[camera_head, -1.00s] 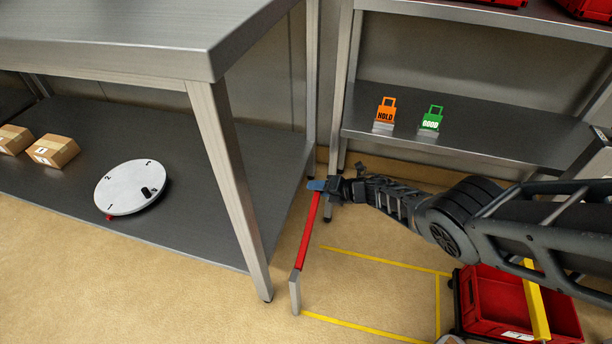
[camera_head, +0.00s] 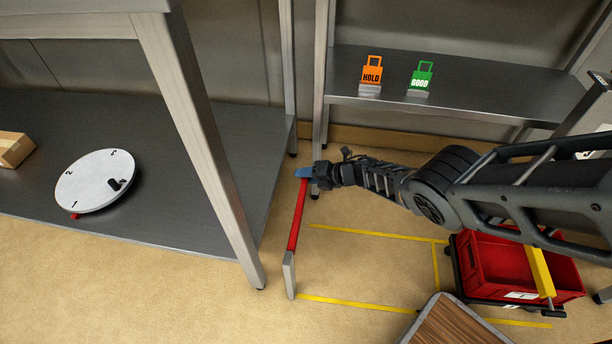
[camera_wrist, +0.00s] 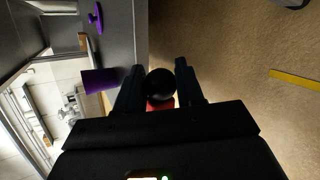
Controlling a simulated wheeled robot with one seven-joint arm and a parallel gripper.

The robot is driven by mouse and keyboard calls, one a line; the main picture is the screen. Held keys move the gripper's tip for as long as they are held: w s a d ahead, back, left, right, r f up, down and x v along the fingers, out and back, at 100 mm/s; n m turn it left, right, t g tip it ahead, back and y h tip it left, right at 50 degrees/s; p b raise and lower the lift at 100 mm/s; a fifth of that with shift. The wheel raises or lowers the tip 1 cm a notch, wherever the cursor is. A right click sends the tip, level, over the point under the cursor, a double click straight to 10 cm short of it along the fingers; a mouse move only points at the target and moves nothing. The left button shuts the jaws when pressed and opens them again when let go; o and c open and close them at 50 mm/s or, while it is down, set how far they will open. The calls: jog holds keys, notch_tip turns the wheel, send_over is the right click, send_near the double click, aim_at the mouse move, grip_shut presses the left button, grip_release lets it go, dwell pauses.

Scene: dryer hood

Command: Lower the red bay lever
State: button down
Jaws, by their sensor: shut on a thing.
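The red bay lever (camera_head: 298,215) is a long red bar. It runs from a short grey post (camera_head: 289,275) on the floor back to my gripper, beside the table's legs. I cannot tell its exact tilt from this angle. My gripper (camera_head: 304,173) is at the lever's far end, its bluish fingertips closed there. In the wrist view, a black ball knob (camera_wrist: 160,82) sits between the two fingers of my gripper (camera_wrist: 160,75), with a bit of red just below it. The fingers hide part of the lever's end.
A steel table (camera_head: 225,205) with a lower shelf stands left, bearing a numbered white disc (camera_head: 95,180). A shelf rack behind holds orange HOLD (camera_head: 371,75) and green GOOD (camera_head: 420,78) tags. A red crate (camera_head: 500,262) sits right, by yellow floor lines. A wood-topped surface (camera_head: 455,325) is in front.

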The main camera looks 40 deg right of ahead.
jog(key=shift+s+a+f, duration=0.25)
jog(key=shift+a+f, duration=0.15)
jog(key=shift+f, duration=0.15)
jog(key=c, duration=1)
grip_release()
jog(key=shift+f, duration=0.1)
jog(key=shift+o, duration=1.2)
jog(key=shift+a, duration=0.15)
jog(key=shift+s+r+p, duration=0.2)
jog(key=shift+r+p, duration=0.25)
jog(key=shift+p, duration=0.05)
jog(key=d+p+v, duration=0.1)
jog(key=p+v, duration=0.4)
jog(key=v, duration=0.2)
jog(key=shift+w+r, duration=0.2)
jog(key=shift+d, duration=0.15)
